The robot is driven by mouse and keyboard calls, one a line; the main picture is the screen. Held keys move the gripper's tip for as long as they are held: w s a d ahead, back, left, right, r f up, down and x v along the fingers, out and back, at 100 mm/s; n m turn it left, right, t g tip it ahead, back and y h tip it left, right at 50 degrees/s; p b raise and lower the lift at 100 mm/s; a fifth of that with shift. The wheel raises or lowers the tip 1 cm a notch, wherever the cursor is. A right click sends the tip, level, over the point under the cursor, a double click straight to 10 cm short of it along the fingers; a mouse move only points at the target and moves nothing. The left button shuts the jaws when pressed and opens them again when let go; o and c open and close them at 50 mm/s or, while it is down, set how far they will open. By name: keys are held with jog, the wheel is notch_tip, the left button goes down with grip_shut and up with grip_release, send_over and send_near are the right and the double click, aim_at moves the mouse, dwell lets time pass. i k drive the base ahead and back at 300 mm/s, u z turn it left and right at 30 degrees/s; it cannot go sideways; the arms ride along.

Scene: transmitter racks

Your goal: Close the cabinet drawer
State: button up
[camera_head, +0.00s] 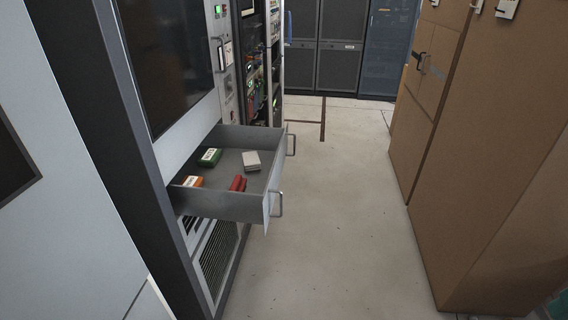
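The grey cabinet drawer (240,207) is pulled well out of the rack cabinet (122,120) on the left. Its front panel (271,188) faces right and carries two metal handles, a near one (281,204) and a far one (293,144). Inside lie a green item (210,157), a white item (251,161), an orange item (192,181) and a red item (238,184). My gripper is not in view.
Brown cabinets (490,170) line the right side of the aisle. The pale floor (345,230) between is clear. Dark racks (338,50) stand at the far end. A vented panel (219,255) is below the drawer.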

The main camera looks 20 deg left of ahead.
aim_at(214, 200)
jog(key=i, duration=0.95)
jog(key=u, duration=1.3)
